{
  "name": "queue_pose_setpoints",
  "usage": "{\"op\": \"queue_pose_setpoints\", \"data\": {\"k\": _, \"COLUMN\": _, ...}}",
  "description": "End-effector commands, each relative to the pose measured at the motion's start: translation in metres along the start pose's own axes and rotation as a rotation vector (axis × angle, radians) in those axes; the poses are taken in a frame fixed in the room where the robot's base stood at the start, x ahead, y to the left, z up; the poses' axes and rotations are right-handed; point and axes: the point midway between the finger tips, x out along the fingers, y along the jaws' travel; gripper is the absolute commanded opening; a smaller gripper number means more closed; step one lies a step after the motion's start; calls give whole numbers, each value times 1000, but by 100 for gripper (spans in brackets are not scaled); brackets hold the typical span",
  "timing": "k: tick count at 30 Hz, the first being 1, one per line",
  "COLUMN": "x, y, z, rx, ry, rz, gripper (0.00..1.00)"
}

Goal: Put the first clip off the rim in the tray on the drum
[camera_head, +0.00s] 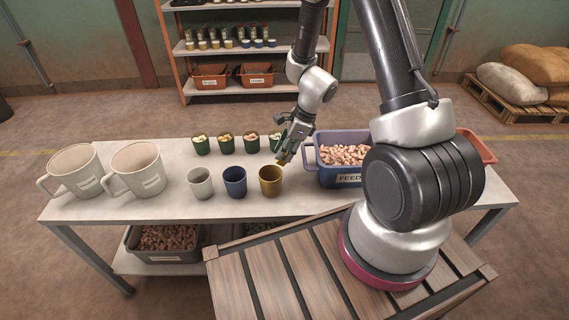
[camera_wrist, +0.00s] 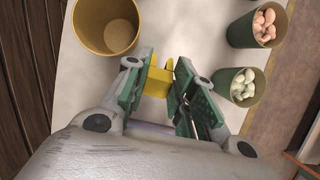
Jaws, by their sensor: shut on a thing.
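My gripper (camera_wrist: 157,85) is shut on a small yellow clip (camera_wrist: 158,80), held between its green finger pads. In the head view my gripper (camera_head: 284,158) is just right of and above the mustard cup (camera_head: 270,180). In the wrist view the clip appears apart from the mustard cup's rim (camera_wrist: 77,40). An orange-red tray (camera_head: 484,147) shows at the far right, partly hidden behind my arm. What it stands on is hidden, and no drum can be made out.
A grey cup (camera_head: 200,183) and blue cup (camera_head: 235,181) stand left of the mustard one. Several green cups of nuts (camera_head: 225,144) line the back. A blue feed bin (camera_head: 330,174) is close right of my gripper. Two big mugs (camera_head: 137,172) stand left. The bench front (camera_head: 150,210) is clear.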

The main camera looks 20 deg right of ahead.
Motion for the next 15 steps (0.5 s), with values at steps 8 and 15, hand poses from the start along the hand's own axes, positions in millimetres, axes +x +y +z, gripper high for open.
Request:
{"op": "queue_pose_setpoints", "data": {"k": 8, "x": 34, "y": 0, "z": -15, "rx": 0, "ry": 1, "rz": 3, "gripper": 9}}
{"op": "queue_pose_setpoints", "data": {"k": 15, "x": 47, "y": 0, "z": -19, "rx": -5, "ry": -1, "rz": 1, "gripper": 9}}
